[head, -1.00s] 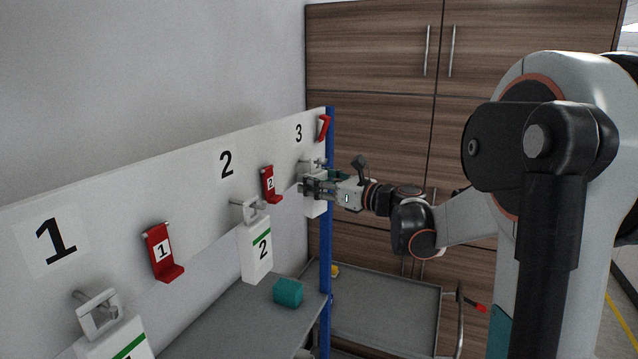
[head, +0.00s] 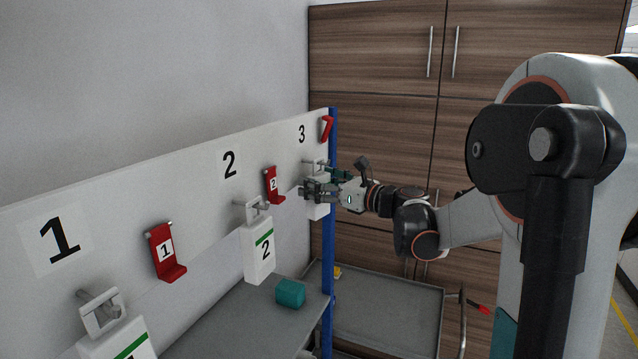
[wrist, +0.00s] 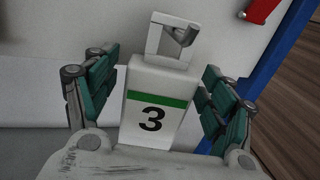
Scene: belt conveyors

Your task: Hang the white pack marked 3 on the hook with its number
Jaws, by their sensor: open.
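The white pack marked 3 (wrist: 152,118), with a green stripe and a square loop on top, hangs upright against the board. In the wrist view a grey hook (wrist: 182,36) shows at its loop, and the loop seems to be over it. The pack is partly hidden by my fingers in the head view (head: 317,212), below the board's number 3 (head: 302,134). My gripper (wrist: 160,95) is open, with one finger on each side of the pack. A gap shows on the left; on the right the finger is very close, and I cannot tell whether it touches.
White packs marked 2 (head: 259,255) and 1 (head: 118,343) hang on the board (head: 195,193). Red holders (head: 165,252) are fixed beside the hooks. A teal block (head: 290,293) lies on the grey shelf below. A blue post (head: 328,250) stands right of pack 3.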

